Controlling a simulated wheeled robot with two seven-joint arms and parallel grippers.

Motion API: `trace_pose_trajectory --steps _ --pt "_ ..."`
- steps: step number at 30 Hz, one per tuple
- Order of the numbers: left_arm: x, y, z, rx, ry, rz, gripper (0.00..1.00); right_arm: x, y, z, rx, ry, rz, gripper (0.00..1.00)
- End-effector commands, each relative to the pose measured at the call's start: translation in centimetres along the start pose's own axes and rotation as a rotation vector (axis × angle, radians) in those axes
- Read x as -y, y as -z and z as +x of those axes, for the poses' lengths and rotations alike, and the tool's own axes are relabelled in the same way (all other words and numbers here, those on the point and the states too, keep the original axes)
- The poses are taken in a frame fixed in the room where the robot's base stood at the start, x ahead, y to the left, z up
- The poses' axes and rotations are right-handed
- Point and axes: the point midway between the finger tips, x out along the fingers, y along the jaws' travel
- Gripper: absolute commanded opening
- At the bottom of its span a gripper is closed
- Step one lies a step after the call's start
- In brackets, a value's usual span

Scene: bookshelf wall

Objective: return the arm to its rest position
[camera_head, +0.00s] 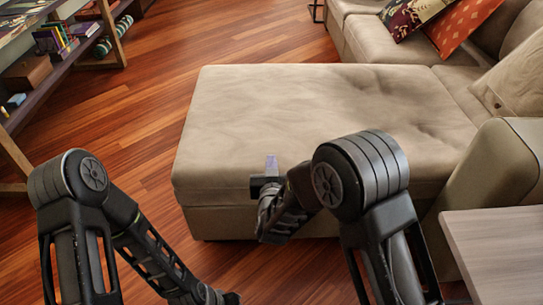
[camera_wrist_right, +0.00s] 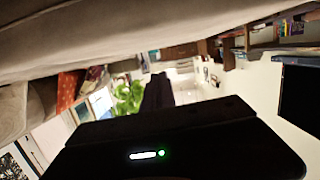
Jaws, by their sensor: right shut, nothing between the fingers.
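My right arm comes in from the lower right in the head view. Its gripper (camera_head: 271,167) is shut and empty, at the near edge of the beige sofa's chaise (camera_head: 320,105); I cannot tell whether it touches the cushion. In the right wrist view the dark gripper body (camera_wrist_right: 160,140) with a green light fills the bottom, and the room appears tilted and upside down. My left arm reaches down from the left in the head view, over the floor; its gripper is below the picture's edge.
A shelf (camera_head: 60,65) with books stands at the upper left. A grey wooden table (camera_head: 500,250) is at the lower right, close to my right arm. Patterned cushions (camera_head: 462,22) lie on the sofa. The wooden floor (camera_head: 150,120) between shelf and sofa is clear.

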Motion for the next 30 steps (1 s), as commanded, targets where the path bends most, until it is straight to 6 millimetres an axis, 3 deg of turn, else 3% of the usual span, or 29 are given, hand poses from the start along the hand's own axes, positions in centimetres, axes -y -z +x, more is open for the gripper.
trace_pose_trajectory --steps 15,19,23,26,30 --pt "0.0 0.0 0.0 0.000 0.000 0.000 0.36 0.1 0.0 0.0 0.001 0.001 0.007 0.00" --pt "0.0 0.0 0.0 0.000 0.000 0.000 0.36 0.8 -1.4 -0.1 0.054 0.033 0.029 0.00" --pt "0.0 0.0 0.0 0.000 0.000 0.000 0.36 2.7 -4.8 -1.6 0.174 0.113 0.036 0.00" --pt "0.0 0.0 0.0 0.000 0.000 0.000 0.36 3.7 -9.2 -3.9 0.319 0.182 0.039 0.00" --pt "0.0 0.0 0.0 0.000 0.000 0.000 0.36 2.7 -16.6 -8.4 0.578 0.242 0.059 0.00"
